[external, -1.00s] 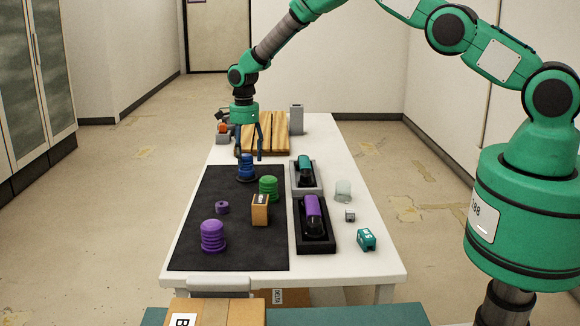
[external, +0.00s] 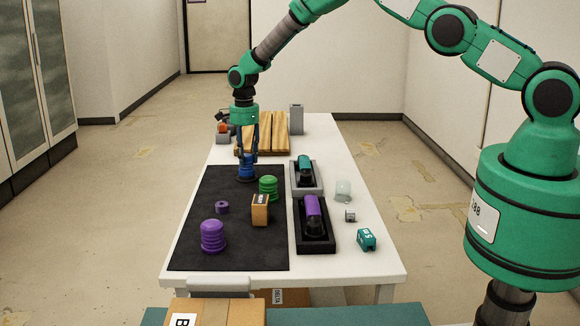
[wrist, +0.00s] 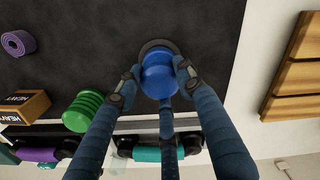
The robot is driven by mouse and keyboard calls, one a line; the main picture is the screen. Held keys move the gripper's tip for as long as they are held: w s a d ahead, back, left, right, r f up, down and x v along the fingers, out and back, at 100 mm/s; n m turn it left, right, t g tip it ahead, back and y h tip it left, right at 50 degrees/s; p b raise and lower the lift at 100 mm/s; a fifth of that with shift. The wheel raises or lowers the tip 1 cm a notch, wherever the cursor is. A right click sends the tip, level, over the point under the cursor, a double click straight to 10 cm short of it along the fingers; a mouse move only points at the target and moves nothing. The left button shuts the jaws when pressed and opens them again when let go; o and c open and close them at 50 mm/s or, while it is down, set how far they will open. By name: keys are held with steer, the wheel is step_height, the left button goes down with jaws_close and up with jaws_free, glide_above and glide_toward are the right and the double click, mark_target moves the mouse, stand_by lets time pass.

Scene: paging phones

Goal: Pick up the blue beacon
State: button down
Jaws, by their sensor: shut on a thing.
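The blue beacon (external: 246,169) stands upright on the far part of the black mat (external: 190,255). In the wrist view the beacon (wrist: 159,74) has a round blue top and a dark base ring. My gripper (external: 247,158) points down from above and is shut on the beacon. In the wrist view its fingers (wrist: 155,80) touch the beacon on opposite sides. The beacon looks to be still resting on the mat. Its lower side is partly hidden by the fingers.
A green ribbed beacon (external: 269,186) stands close by, with a cardboard box (external: 260,210) nearer the front. Phones sit in a grey tray (external: 316,190) and a black tray (external: 318,247). Wooden slats (external: 266,130) lie behind.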

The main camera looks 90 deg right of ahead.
steer(key=shift+r, duration=0.1)
steer(key=shift+r, duration=4.95)
